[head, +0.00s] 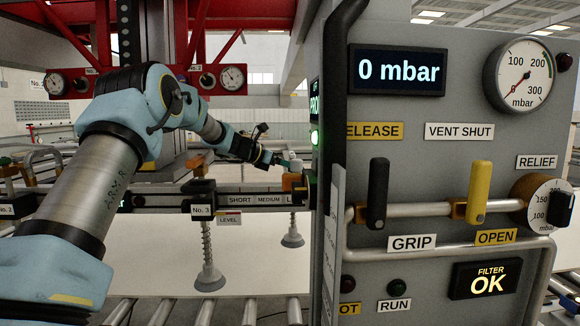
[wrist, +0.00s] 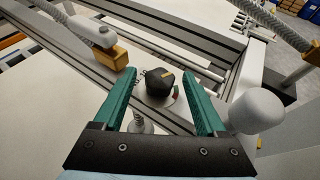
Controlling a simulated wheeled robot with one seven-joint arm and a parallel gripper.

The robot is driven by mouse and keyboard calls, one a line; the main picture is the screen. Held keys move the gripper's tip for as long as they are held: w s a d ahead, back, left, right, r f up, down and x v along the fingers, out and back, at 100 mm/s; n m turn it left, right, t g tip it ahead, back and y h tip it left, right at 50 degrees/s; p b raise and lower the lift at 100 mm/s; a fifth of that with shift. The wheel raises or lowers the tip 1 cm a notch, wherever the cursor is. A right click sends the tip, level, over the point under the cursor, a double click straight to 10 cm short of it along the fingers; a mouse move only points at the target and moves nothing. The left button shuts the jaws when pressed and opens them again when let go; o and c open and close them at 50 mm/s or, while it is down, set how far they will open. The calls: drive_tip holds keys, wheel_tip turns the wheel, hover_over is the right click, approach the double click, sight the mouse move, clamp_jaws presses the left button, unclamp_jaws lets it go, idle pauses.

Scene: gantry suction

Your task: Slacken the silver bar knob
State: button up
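In the wrist view a dark, faceted knob (wrist: 159,83) with a tan mark stands on a pale disc with a red and green edge, on the silver bar (wrist: 195,62). My gripper (wrist: 159,74) is open, with one teal finger on each side of the knob. A gap shows on both sides, and I see no contact. In the head view my gripper (head: 286,162) is small, beside the control cabinet's left edge at the far end of the labelled rail (head: 255,199). The knob cannot be made out there.
A rounded white post (wrist: 257,109) stands close to the right finger. A hose with a tan block (wrist: 107,57) is at the upper left. The control cabinet (head: 430,130) fills the right. Suction cups (head: 209,277) hang below the rail over a pale sheet (head: 170,250).

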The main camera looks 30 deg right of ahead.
clamp_jaws()
idle(0.3)
drive_tip(key=shift+f+b, duration=0.1)
drive_tip(key=shift+b, duration=0.2)
drive_tip(key=shift+s+f+n+t+b, duration=0.2)
drive_tip(key=shift+n+t+b, duration=0.3)
drive_tip(key=shift+b, duration=0.75)
drive_tip(key=shift+d+n+t+b, duration=0.1)
drive_tip(key=shift+n+t+b, duration=0.5)
drive_tip(key=shift+b, duration=0.65)
drive_tip(key=shift+s+r+n+t+y+b, duration=0.15)
drive_tip(key=shift+n+t+y+b, duration=0.35)
drive_tip(key=shift+t+b, duration=0.4)
drive_tip(key=shift+r+n+t, duration=0.15)
drive_tip(key=shift+n+t, duration=0.25)
drive_tip(key=shift+n, duration=0.1)
